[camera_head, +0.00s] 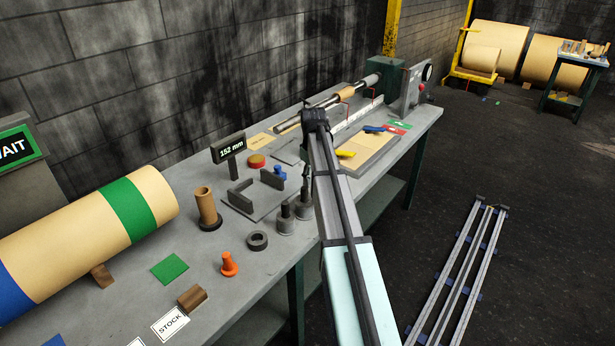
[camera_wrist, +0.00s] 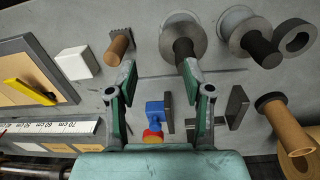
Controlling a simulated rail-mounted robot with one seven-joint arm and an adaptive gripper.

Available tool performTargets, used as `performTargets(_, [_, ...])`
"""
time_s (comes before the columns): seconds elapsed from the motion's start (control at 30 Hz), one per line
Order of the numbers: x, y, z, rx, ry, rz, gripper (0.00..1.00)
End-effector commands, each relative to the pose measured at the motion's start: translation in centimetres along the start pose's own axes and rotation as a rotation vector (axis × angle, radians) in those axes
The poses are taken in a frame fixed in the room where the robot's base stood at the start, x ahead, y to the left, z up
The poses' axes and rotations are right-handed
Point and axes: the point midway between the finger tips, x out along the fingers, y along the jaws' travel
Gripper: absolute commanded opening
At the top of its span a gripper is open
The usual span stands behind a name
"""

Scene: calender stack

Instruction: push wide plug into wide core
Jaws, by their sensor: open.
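A brown hollow core (camera_head: 207,207) stands upright in a dark ring base on the bench, left of my arm; it also shows at the right edge of the wrist view (camera_wrist: 290,128). An orange flanged plug (camera_head: 229,264) stands near the bench's front edge. A blue plug-like piece (camera_head: 280,172) is by the dark gauge blocks; it shows below my gripper in the wrist view (camera_wrist: 155,112). I cannot tell which piece is the wide plug. My gripper (camera_wrist: 159,72) is open and empty above the bench. In the head view my arm largely hides it.
Two grey-based posts (camera_head: 284,219) and a dark ring (camera_head: 257,240) stand near my arm. A large banded roll (camera_head: 90,225) fills the bench's left. A green patch (camera_head: 170,268) is bare.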

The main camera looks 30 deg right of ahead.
Motion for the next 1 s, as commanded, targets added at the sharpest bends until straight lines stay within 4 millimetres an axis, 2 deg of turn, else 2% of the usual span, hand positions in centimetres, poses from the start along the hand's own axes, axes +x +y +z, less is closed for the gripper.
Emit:
performTargets(0.03, [-0.3, -1.6, -0.7, -0.043, -0.008, -0.014, 0.51])
performTargets(0.1, [-0.4, -2.9, -1.3, -0.087, -0.015, -0.027, 0.51])
performTargets(0.2, [-0.3, -3.8, -1.7, -0.121, -0.019, -0.037, 0.51])
performTargets(0.47, [0.9, -4.0, -1.7, -0.126, -0.020, -0.040, 0.51])
performTargets(1.0, [5.8, -4.2, -1.6, -0.124, -0.021, -0.040, 0.51])
